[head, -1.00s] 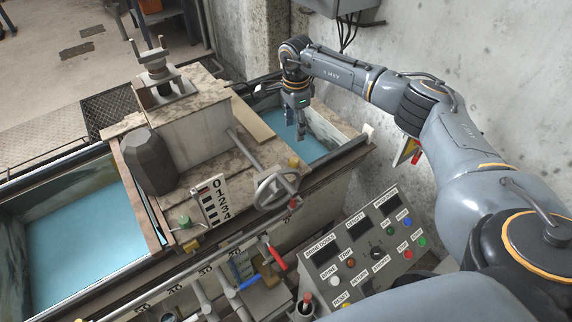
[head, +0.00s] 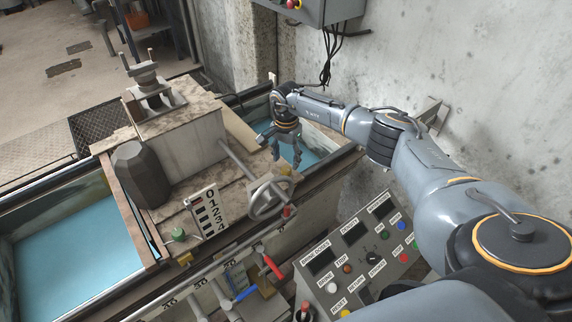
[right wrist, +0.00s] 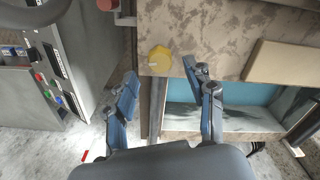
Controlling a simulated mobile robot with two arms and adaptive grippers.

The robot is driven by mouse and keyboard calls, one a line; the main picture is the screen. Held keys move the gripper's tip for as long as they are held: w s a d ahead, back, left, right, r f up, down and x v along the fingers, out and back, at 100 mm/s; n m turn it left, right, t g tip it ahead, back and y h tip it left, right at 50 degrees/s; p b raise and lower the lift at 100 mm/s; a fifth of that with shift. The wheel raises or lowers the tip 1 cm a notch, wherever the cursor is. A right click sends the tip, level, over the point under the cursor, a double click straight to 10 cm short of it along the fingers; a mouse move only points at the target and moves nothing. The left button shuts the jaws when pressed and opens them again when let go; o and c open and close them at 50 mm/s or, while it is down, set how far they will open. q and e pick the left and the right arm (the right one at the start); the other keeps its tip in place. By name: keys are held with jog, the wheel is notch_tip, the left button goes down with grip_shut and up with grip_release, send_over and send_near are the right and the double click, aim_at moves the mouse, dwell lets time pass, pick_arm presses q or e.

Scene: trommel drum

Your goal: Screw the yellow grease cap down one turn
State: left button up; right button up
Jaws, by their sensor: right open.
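The yellow grease cap (right wrist: 160,58) shows in the right wrist view as a lobed knob on the stained top of the machine, near its edge. My right gripper (right wrist: 159,74) is open, with one finger on each side of the cap's line and the tips close to it. I see no contact between fingers and cap. In the head view my right gripper (head: 287,163) hangs over the machine's edge, behind the handwheel, and I cannot make out the cap there. My left gripper is not in view.
A grey handwheel (head: 269,199) on a shaft stands close in front of the gripper. Blue liquid (head: 75,245) fills the trough on both sides of the machine block. A button panel (head: 365,250) stands at the front right, and a concrete wall (head: 410,50) rises behind.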

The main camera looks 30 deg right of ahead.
aim_at(286, 168)
jog(key=shift+f, duration=1.9)
grip_shut()
